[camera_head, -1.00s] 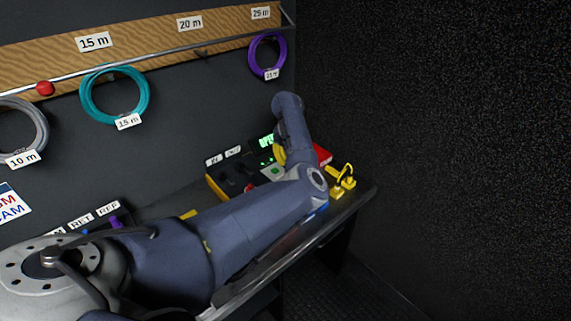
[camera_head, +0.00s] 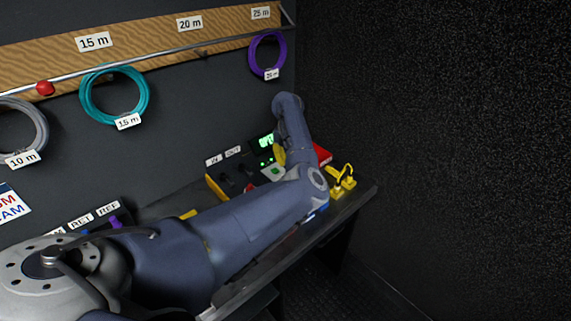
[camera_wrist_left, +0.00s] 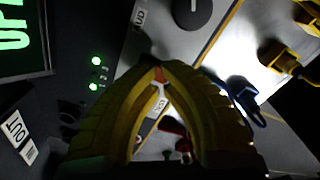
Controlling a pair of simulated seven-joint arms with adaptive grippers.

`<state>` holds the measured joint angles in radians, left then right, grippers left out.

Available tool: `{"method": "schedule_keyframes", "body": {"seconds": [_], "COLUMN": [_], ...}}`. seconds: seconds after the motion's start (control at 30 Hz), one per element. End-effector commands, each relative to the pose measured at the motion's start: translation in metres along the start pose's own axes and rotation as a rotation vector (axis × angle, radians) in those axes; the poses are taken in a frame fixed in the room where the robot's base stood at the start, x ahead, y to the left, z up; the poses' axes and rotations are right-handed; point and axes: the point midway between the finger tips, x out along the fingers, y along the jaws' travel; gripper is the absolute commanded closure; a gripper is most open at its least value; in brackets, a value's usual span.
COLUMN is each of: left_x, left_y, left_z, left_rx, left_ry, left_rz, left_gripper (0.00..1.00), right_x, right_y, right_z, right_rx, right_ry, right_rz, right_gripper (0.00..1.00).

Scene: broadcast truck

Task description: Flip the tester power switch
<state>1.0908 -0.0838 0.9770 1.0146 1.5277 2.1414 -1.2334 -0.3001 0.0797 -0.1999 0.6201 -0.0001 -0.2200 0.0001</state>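The tester (camera_head: 229,184) is a dark box with yellow edges on the bench, with a lit green display (camera_head: 265,142) and green lamps. The display also shows in the left wrist view (camera_wrist_left: 18,32), with two green lamps (camera_wrist_left: 95,74) beside it. My left gripper (camera_wrist_left: 161,70) has yellow fingers that meet at their tips, low over the tester panel. A small reddish piece shows at the fingertips; I cannot tell if it is the power switch or if it is touched. In the head view, my left arm hides much of the panel. My right gripper is out of view.
Yellow connectors (camera_head: 342,182) and a red item (camera_head: 322,154) lie right of the tester. A dark knob (camera_wrist_left: 191,10) and a blue clip-like piece (camera_wrist_left: 242,98) are close to the fingers. Cable coils (camera_head: 115,95) hang on the wall behind. The bench ends at the right.

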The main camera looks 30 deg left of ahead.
Motion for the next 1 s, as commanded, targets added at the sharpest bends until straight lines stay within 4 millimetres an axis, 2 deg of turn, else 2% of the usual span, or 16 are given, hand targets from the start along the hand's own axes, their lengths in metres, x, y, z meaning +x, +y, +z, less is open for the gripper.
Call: {"method": "schedule_keyframes", "body": {"seconds": [0.7,1.0], "left_x": [-0.051,-0.062], "left_y": [0.0,0.001], "left_z": [0.001,0.001], "left_rx": [-0.002,-0.002], "left_ry": [-0.004,-0.004], "left_rz": [0.0,0.001], "left_gripper": [1.0,1.0], "right_x": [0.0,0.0], "right_y": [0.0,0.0], "right_z": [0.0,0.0], "right_rx": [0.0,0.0], "right_ry": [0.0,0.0], "right_rz": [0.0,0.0], "right_gripper": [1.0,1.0]}}
